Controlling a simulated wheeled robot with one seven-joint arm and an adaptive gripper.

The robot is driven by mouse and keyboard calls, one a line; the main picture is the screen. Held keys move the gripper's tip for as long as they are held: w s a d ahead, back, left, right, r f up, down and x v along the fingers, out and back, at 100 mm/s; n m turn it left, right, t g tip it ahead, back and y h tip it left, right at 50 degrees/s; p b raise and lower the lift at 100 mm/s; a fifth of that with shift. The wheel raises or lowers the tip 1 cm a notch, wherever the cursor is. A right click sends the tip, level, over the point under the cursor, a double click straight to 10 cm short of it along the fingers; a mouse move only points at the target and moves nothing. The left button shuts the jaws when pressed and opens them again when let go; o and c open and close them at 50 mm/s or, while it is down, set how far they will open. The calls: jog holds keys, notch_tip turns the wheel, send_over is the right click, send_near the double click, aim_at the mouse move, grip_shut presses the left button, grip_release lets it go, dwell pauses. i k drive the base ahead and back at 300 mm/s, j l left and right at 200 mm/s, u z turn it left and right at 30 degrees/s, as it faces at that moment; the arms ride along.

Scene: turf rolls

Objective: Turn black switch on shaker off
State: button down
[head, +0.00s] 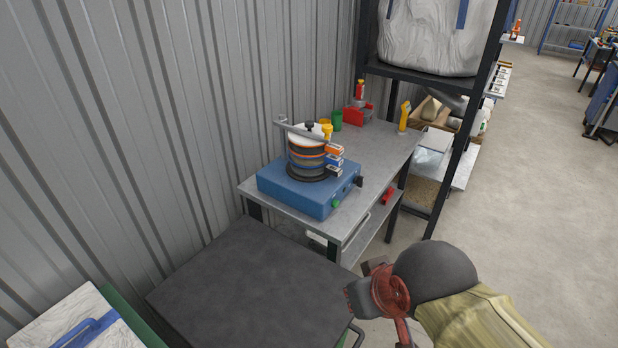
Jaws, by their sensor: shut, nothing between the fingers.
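The shaker (307,183) is a blue box with a round sieve stack (306,153) clamped on top. It stands on the near end of a grey metal table (385,140). A small black switch (360,181) sticks out of its right side, and a green knob (336,203) sits near its front corner. The switch is too small to tell which way it is set. My gripper (359,297), red with dark fingers, is shut and empty. It is in the lower right, in front of the table and well apart from the shaker.
A dark flat-topped block (245,285) stands in front of the table. A corrugated wall (150,110) runs along the left. A black shelf rack (457,150) stands behind the table's right end. Open floor (530,190) lies to the right.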

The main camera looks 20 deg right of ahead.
aim_at(358, 180)
jog(key=i+l, duration=0.2)
jog(key=l, duration=0.2)
jog(key=i+l, duration=0.15)
jog(key=l, duration=0.2)
jog(key=i+l, duration=0.2)
jog(key=l, duration=0.2)
jog(key=i+l, duration=0.15)
jog(key=l, duration=0.25)
jog(key=i+u, duration=0.05)
